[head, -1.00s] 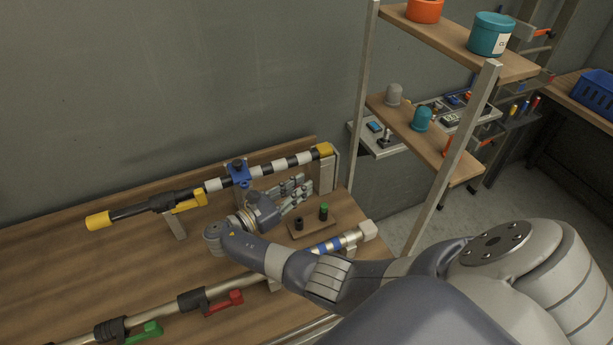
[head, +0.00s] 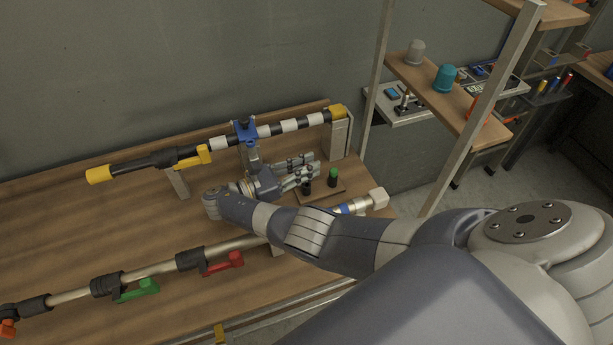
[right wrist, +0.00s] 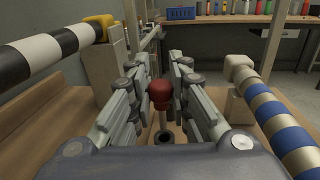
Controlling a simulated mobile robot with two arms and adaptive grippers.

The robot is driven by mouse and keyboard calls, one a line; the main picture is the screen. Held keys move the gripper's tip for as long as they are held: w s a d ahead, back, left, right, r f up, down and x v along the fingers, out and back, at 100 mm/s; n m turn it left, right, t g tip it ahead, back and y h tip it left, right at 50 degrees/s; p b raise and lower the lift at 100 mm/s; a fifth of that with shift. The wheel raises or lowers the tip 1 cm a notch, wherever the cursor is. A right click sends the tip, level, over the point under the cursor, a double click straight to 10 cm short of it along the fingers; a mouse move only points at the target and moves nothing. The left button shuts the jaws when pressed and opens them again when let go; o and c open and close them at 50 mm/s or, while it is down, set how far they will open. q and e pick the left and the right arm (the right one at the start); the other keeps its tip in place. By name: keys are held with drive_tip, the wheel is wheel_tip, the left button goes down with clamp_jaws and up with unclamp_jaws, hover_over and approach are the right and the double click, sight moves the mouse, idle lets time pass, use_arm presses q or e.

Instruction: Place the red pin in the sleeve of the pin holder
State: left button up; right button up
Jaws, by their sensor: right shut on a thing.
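My right gripper (head: 308,171) is shut on the red pin (right wrist: 160,92), which shows between the fingers in the right wrist view. The pin has a rounded red head and a thin pale shaft pointing down. The pin holder (head: 320,194) is a small wooden board with a dark sleeve (head: 307,188) and a green-topped pin (head: 332,177). The sleeve's dark opening (right wrist: 164,138) shows at the shaft's lower end. I cannot tell whether the tip is inside or just above it. The red pin is hidden in the head view. My left gripper is out of view.
A black-and-white striped pole (head: 288,126) with a blue clamp (head: 245,131) runs behind my gripper. A metal pole (head: 152,269) with red and green levers lies in front, under my right forearm. A shelf unit (head: 438,92) stands to the right.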

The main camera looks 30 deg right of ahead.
drive_tip(key=shift+w+f+b, duration=0.1)
drive_tip(key=shift+f+b, duration=0.85)
drive_tip(key=shift+f, duration=0.65)
drive_tip(key=shift+f, duration=0.1)
drive_tip(key=shift+f+b, duration=0.55)
drive_tip(key=shift+b, duration=0.05)
drive_tip(key=o, duration=0.9)
drive_tip(key=shift+r, duration=0.1)
drive_tip(key=shift+a+r+p, duration=0.1)
drive_tip(key=shift+r+p, duration=0.7)
drive_tip(key=a+b, duration=0.1)
drive_tip(key=a, duration=0.1)
drive_tip(key=a+b, duration=0.1)
drive_tip(key=a, duration=0.2)
drive_tip(key=shift+w+a+f+b, duration=0.3)
drive_tip(key=shift+a+f+b, duration=0.05)
drive_tip(key=shift+b, duration=0.05)
drive_tip(key=shift+a+r+b, duration=0.15)
drive_tip(key=shift+a+b, duration=0.2)
drive_tip(key=shift+a, duration=0.45)
